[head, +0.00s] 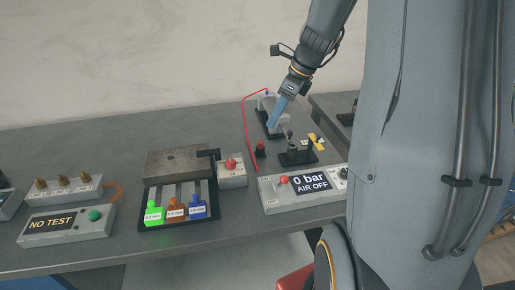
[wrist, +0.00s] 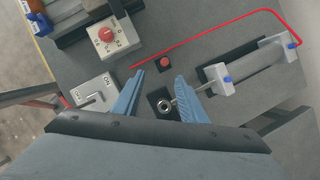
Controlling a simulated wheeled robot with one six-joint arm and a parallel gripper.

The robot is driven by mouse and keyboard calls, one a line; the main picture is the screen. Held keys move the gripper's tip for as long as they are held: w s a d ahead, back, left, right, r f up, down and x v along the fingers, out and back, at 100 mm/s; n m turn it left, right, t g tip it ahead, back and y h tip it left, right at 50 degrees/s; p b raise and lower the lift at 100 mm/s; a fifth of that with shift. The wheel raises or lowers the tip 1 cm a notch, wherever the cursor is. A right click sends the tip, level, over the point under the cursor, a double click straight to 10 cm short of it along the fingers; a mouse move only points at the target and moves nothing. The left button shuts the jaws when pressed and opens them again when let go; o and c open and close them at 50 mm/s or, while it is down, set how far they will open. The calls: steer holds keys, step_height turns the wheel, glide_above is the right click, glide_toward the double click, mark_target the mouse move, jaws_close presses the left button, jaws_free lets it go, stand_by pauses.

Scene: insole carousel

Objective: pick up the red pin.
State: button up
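A small red pin (head: 260,146) with a dark lower part stands on the grey bench, in the head view just below and left of my gripper (head: 271,123). In the wrist view the red pin (wrist: 165,62) shows as a round red top on a dark square base, just beyond and between the fingertips. My gripper (wrist: 160,75) has its two blue fingers spread apart, with nothing held between them. The fingers do not touch the pin. A metal rod eye (wrist: 165,105) shows between the fingers, lower in the wrist view.
A pneumatic cylinder (wrist: 250,63) with a red hose (wrist: 205,35) lies right of the pin. A box with a red knob (head: 231,166), a "0 bar AIR OFF" panel (head: 312,181) and a black-based fixture (head: 297,157) stand nearby. Bare bench (head: 105,150) lies at left.

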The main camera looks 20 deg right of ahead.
steer(key=b, duration=0.4)
glide_toward(261, 142)
steer(key=p+x, duration=0.1)
steer(key=x, duration=0.6)
steer(key=shift+w+a+p, duration=0.1)
steer(key=shift+p, duration=0.25)
steer(key=shift+w+a+f, duration=0.15)
steer(key=shift+w+f, duration=0.05)
steer(key=shift+f, duration=0.4)
jaws_close()
